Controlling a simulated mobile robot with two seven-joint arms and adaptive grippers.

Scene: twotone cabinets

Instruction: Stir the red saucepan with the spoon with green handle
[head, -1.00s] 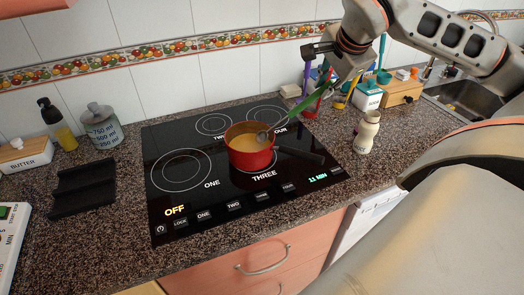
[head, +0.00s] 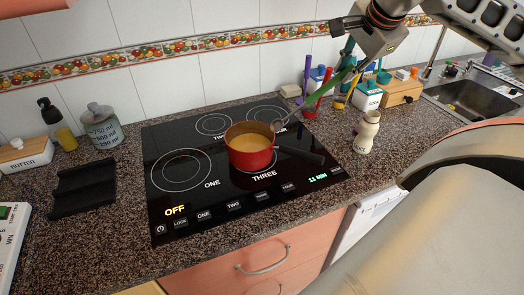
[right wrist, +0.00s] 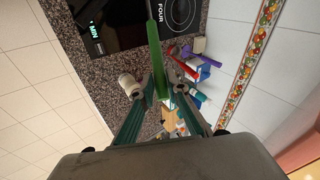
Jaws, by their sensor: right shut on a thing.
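The red saucepan (head: 251,158) stands on the black cooktop (head: 165,215), with yellow-orange contents (head: 252,140) inside and its dark handle pointing right. My right gripper (head: 347,62), up and to the right of the pan, is shut on the green handle of the spoon (head: 328,88). The spoon slants down left; its grey head (head: 277,125) is at the pan's upper right rim, seemingly above or just outside it. In the right wrist view the gripper (right wrist: 159,88) closes around the green handle (right wrist: 153,45). My left gripper is not in view.
A cream bottle (head: 366,132) stands right of the cooktop. Several utensils and boxes, including a white-blue box (head: 367,97), stand by the back wall near the sink (head: 475,100). A black rack (head: 82,187), a jar (head: 103,126) and a butter box (head: 25,154) are at left.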

